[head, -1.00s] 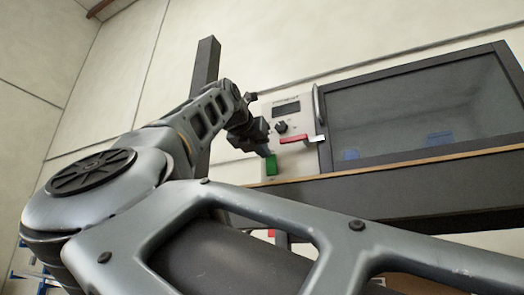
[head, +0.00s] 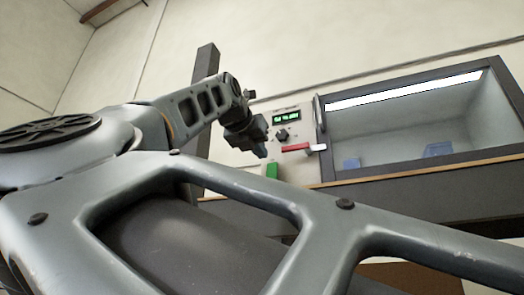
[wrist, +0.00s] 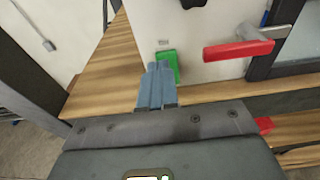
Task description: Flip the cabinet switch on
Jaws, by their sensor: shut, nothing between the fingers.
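The cabinet (head: 410,110) has a dark frame and a window, and its inside is lit by a bright strip (head: 410,90). Its light control panel (head: 298,135) carries a display (head: 287,116) glowing green, a dark knob (head: 282,134) and a red lever (head: 296,148). A green switch (head: 272,171) is low on the panel; it also shows in the wrist view (wrist: 173,66). My gripper (head: 262,152) is shut and empty, just above and left of the switch in the head view. In the wrist view its fingertips (wrist: 158,66) overlap the switch's left part; I cannot tell whether they touch.
A wooden ledge (wrist: 105,75) runs under the panel. The red lever (wrist: 238,50) sticks out to the right of the fingers. A dark upright post (head: 204,75) stands behind my arm. Blue items (head: 438,149) lie inside the cabinet.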

